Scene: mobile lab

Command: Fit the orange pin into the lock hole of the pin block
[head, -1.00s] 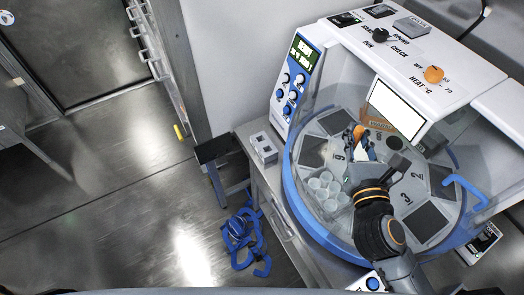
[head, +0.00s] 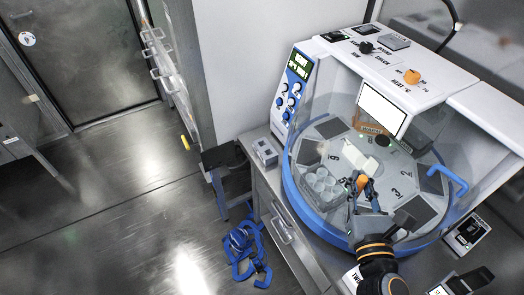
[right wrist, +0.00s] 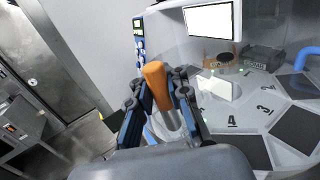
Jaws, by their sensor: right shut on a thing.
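The orange pin (right wrist: 155,84) has an orange handle and a paler shaft below it. My right gripper (right wrist: 161,110) is shut on it, with one finger on each side. In the head view the gripper (head: 362,188) holds the pin (head: 362,181) over the front of the round platform. A white slab-like block (head: 361,157) stands on the platform beyond the pin. It also shows in the right wrist view (right wrist: 218,88), apart from the pin. I cannot tell surely which piece is the pin block, and no lock hole can be made out. My left gripper is not in view.
A blue-rimmed, clear-walled machine (head: 300,203) surrounds the platform. White cups (head: 320,183) stand at its left. A blue handle (head: 449,178) is at the right.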

